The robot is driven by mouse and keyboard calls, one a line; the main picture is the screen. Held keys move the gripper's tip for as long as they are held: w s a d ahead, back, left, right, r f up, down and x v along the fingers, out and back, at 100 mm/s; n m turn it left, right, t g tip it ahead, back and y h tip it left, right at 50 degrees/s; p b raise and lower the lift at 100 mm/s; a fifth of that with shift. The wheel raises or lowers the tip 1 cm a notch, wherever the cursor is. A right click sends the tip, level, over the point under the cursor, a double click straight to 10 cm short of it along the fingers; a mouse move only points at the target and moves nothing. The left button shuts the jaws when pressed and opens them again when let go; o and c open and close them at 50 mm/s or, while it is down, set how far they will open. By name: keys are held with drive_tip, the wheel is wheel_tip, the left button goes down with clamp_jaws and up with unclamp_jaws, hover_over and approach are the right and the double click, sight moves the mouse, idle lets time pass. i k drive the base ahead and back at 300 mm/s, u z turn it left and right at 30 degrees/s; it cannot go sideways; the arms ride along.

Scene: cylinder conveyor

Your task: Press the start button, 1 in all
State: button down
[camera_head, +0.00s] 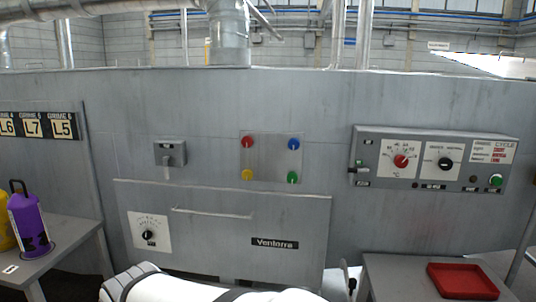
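A grey control box (432,162) is mounted on the machine wall at the right. A round green button (495,180) sits at the box's lower right corner, near a small dark round part (473,179). Its label is too small to read. I cannot tell for sure that it is the start button. My white arm crosses the bottom edge of the view, well below and left of the box. My gripper cannot be made out in this view.
The box carries a red knob (401,161) and black knob (445,163). A plate (271,158) holds red, blue, yellow and green knobs. A red tray (462,281) lies on the right table (392,272). A purple bottle (29,225) stands on the left table (70,232).

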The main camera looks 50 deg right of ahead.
sight(497, 180)
drive_tip(key=u, duration=0.35)
drive_tip(key=k, duration=1.6)
drive_tip(key=z, duration=2.25)
drive_tip(key=i, duration=1)
drive_tip(key=z, duration=0.1)
